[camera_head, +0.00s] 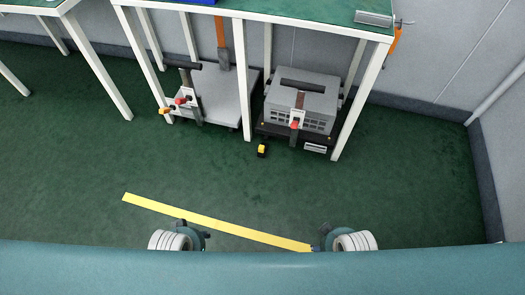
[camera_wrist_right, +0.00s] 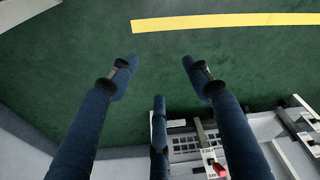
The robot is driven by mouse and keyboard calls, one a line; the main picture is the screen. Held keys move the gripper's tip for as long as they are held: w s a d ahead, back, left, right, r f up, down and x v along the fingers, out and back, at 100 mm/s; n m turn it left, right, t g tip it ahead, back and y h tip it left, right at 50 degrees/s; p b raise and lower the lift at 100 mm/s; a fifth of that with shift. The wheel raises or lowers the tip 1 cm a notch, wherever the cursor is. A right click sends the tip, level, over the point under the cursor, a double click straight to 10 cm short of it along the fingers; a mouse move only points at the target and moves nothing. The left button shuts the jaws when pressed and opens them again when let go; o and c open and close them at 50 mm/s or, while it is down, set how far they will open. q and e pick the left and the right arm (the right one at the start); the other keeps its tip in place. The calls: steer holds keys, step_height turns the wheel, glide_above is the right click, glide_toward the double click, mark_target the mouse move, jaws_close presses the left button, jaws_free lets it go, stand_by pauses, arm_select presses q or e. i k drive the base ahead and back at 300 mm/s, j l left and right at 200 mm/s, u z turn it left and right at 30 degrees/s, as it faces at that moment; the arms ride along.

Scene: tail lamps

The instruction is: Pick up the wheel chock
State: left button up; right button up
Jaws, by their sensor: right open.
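The wheel chock (camera_head: 262,151) looks like a small yellow and black block on the green floor, in front of the grey machine under the table. I cannot make it out in the right wrist view. My right gripper (camera_wrist_right: 158,72) is open and empty, its dark blue fingers spread above the floor. My right wrist shows low in the head view, well short of the chock. My left wrist and gripper area (camera_head: 192,237) shows low and left of centre; its fingers cannot be made out.
A table (camera_head: 290,20) with white legs stands at the back. Under it are a grey machine (camera_head: 303,95) on a dark base and a grey platform cart (camera_head: 222,95). A yellow floor strip (camera_head: 210,221) crosses the open floor. The floor between the strip and chock is clear.

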mark_target(262, 149)
steer(key=i+j, duration=0.2)
steer(key=i, duration=0.15)
steer(key=i+j, duration=0.15)
steer(key=i, duration=0.25)
steer(key=i+j+u, duration=0.1)
steer(key=i, duration=0.25)
steer(key=j, duration=0.1)
